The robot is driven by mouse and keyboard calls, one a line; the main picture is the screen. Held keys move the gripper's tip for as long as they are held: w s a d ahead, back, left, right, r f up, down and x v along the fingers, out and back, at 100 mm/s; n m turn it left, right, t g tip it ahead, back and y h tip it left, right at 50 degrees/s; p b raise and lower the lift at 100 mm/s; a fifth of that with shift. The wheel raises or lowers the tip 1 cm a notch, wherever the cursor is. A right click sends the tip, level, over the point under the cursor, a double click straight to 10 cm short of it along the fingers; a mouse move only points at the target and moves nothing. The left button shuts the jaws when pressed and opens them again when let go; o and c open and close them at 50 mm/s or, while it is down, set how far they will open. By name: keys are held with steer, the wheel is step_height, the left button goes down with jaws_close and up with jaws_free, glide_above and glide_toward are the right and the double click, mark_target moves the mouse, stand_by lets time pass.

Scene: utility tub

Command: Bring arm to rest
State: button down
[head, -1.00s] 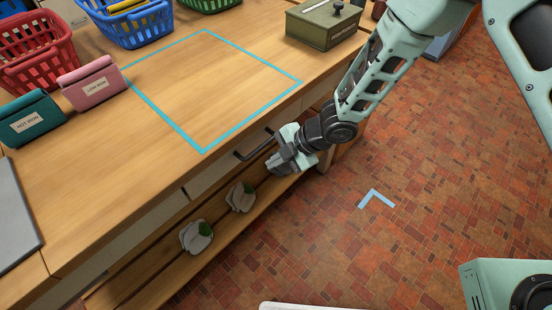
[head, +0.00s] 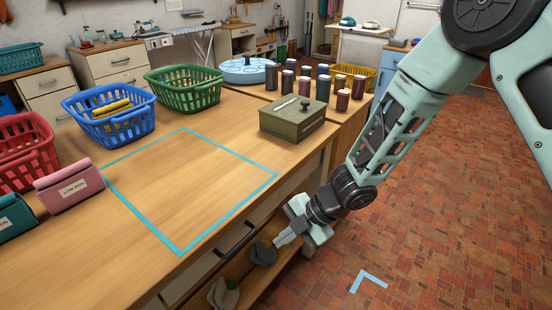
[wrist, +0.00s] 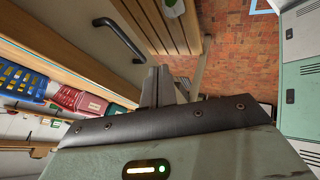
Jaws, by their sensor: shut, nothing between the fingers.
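My gripper (head: 283,241) is in front of the wooden table (head: 150,215), just off its front edge near a dark drawer handle (head: 236,240). Its fingers are shut with nothing between them. In the wrist view the shut fingers (wrist: 158,86) stick out past the dark pad, with the drawer handle (wrist: 119,40) up and to the left. My arm reaches down from the upper right in the head view.
A blue-taped square lies empty on the tabletop. Around it stand a red basket (head: 22,158), a blue basket (head: 108,115), a green basket (head: 185,90), a pink box (head: 70,187) and a green lidded box (head: 292,118). Dark cloth-like items (head: 262,254) lie on the shelf below.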

steer(key=s+d+r+m+t+h, duration=0.1)
steer(key=d+r+m+t+h, duration=0.35)
steer(key=r+m, duration=0.55)
steer(key=s+d+r+m+g+h, duration=0.1)
steer(key=s+d+r+m, duration=0.3)
steer(key=s, duration=0.5)
steer(key=s+d+r+m+g+h, duration=0.2)
steer(key=s+r+m, duration=0.3)
steer(key=s, duration=0.4)
steer(key=shift+s+d+r+g, duration=0.15)
steer(key=shift+s+d+g, duration=0.2)
steer(key=shift+d+g, duration=0.45)
steer(key=shift+d, duration=0.1)
